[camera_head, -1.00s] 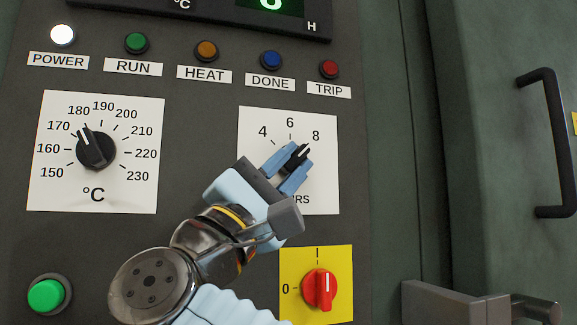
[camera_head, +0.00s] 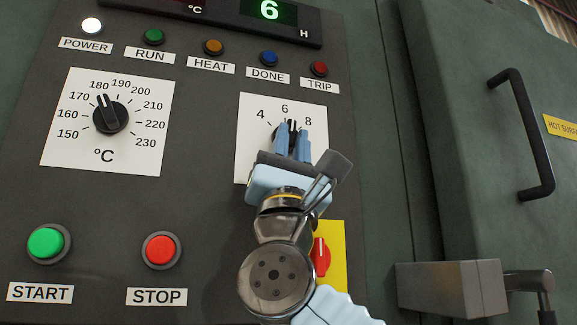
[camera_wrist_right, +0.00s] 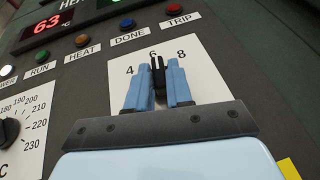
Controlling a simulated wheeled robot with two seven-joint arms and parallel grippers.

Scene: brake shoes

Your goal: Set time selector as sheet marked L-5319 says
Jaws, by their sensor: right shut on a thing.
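The time selector is a black knob (camera_head: 292,127) on a white hours plate (camera_head: 243,120) marked 4, 6 and 8. My right gripper (camera_head: 292,145) is shut on this knob, one blue finger on each side. In the right wrist view the knob (camera_wrist_right: 158,72) shows between the fingers, its pointer towards 6. The green hours display (camera_head: 268,10) reads 6. The sheet marked L-5319 is not in view. My left gripper is not in view.
A temperature knob (camera_head: 110,117) sits left, near 180. Below are a green START button (camera_head: 46,243), a red STOP button (camera_head: 160,249) and a red switch (camera_head: 320,258) partly behind my right arm. A door handle (camera_head: 527,135) stands out at right. The POWER lamp (camera_head: 91,26) is white.

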